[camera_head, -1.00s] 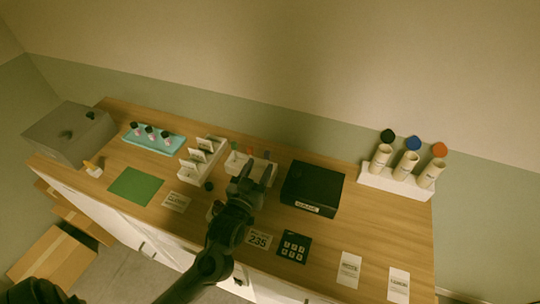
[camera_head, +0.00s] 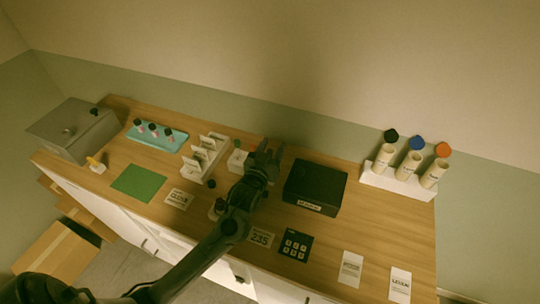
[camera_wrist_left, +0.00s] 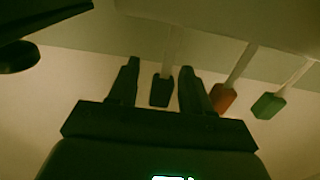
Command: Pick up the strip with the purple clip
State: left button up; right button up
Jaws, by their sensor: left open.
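My left gripper (camera_head: 270,149) is open over the small white strip holder (camera_head: 236,163) near the middle of the table, and hides most of it. In the left wrist view, its two fingers (camera_wrist_left: 159,68) stand on either side of a dark clip (camera_wrist_left: 161,92) on a pale strip; I see no grip on it. This clip looks nearly black in the dim light, so its purple cannot be confirmed. An orange-red clip (camera_wrist_left: 222,98) and a green clip (camera_wrist_left: 268,105) are on strips to its right, outside the fingers. The right gripper is not in view.
A black box (camera_head: 314,187) stands just right of the gripper. A white rack (camera_head: 203,155) with cards is on its left. A white stand (camera_head: 398,181) with capped bottles is at the far right. A green mat (camera_head: 138,183) lies at left.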

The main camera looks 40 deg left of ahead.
pick_arm(q)
grip_shut()
dwell(0.3)
jog(key=shift+r, duration=0.1)
